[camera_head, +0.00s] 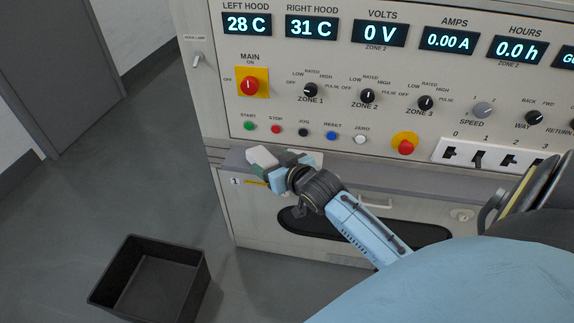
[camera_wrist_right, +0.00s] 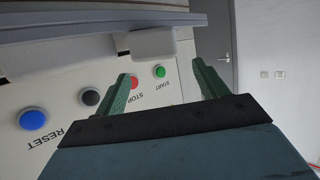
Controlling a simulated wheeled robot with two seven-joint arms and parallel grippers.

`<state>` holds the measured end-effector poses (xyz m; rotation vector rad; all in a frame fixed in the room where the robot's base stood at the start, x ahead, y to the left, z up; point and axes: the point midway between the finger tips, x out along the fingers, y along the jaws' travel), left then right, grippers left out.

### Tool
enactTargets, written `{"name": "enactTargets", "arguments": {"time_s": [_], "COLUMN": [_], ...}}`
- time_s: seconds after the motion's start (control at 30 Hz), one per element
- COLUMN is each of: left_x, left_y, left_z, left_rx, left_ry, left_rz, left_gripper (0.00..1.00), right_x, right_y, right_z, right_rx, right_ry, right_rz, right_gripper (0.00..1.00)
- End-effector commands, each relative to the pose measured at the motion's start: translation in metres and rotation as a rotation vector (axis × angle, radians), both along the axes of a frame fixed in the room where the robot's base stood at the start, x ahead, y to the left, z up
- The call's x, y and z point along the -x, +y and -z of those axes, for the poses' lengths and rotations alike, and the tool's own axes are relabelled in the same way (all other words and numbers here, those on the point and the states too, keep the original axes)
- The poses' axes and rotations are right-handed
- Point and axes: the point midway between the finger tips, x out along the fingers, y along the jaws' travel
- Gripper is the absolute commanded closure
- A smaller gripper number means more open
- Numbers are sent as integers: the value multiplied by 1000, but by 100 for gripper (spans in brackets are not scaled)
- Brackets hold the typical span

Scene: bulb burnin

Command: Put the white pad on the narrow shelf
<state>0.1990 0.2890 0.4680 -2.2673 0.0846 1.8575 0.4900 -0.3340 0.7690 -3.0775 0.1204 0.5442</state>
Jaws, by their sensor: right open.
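The white pad (camera_head: 262,155) is at the left end of the narrow grey shelf (camera_head: 236,160) below the control panel. It looks to rest on the shelf. My right gripper (camera_head: 273,164) is right at the pad, with its green fingers apart. In the right wrist view the pad (camera_wrist_right: 153,43) lies just beyond the tips of my open right gripper (camera_wrist_right: 164,72), against the shelf edge (camera_wrist_right: 100,28). Nothing is held between the fingers. My left gripper is not in view.
Above the shelf, the panel carries a row of push buttons (camera_head: 276,129), knobs and a red stop button (camera_head: 406,146). A cabinet handle (camera_head: 376,203) is below the shelf. A black open bin (camera_head: 190,292) stands on the floor at left. Floor around it is clear.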

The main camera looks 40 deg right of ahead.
Motion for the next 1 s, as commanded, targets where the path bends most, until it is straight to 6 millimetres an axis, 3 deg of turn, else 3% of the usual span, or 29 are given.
{"name": "enactTargets", "arguments": {"time_s": [0.3, 0.7, 0.77, 0.87, 0.97, 1.0], "left_x": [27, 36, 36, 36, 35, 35], "left_y": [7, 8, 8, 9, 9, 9], "left_z": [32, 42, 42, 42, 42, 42], "left_rx": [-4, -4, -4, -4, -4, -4], "left_ry": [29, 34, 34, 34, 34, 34], "left_rz": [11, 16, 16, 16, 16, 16], "left_gripper": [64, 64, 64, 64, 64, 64], "right_x": [49, 64, 67, 82, 117, 137], "right_y": [3, 5, 5, 6, 10, 13], "right_z": [-19, -18, -2, 55, 137, 170], "right_rx": [-1, 1, 5, 23, 55, 71], "right_ry": [1, 12, 50, 183, 387, 475], "right_rz": [1, 2, 2, -2, -20, -32], "right_gripper": [28, 28, 28, 28, 28, 28]}}
